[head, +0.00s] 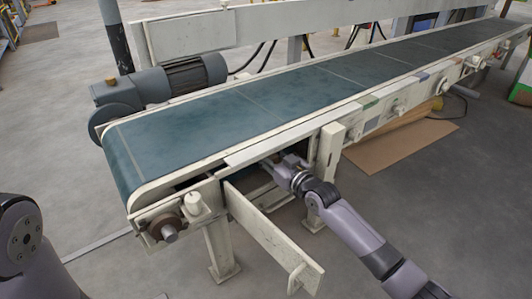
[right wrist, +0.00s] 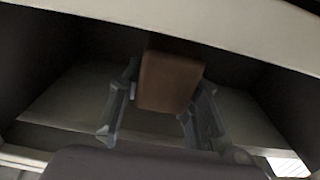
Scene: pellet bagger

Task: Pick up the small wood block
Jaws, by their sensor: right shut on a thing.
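The small wood block (right wrist: 170,80) is a brown block in the right wrist view, between the two fingers of my right gripper (right wrist: 169,88). The fingers are shut on its sides. The block is over a pale shelf or floor (right wrist: 75,105) inside a dark compartment; I cannot tell whether it touches that surface. In the head view my right gripper (head: 280,165) reaches into the opening under the conveyor's near side, and the block is hidden there. My left arm shows at the lower left of the head view, but its gripper is out of frame.
The conveyor's green belt (head: 240,108) runs above the opening. A pale panel (head: 268,235) stands swung out left of my right arm. A frame leg (head: 328,150) is close on the arm's right. The pale upper edge (right wrist: 230,25) of the opening crosses the right wrist view.

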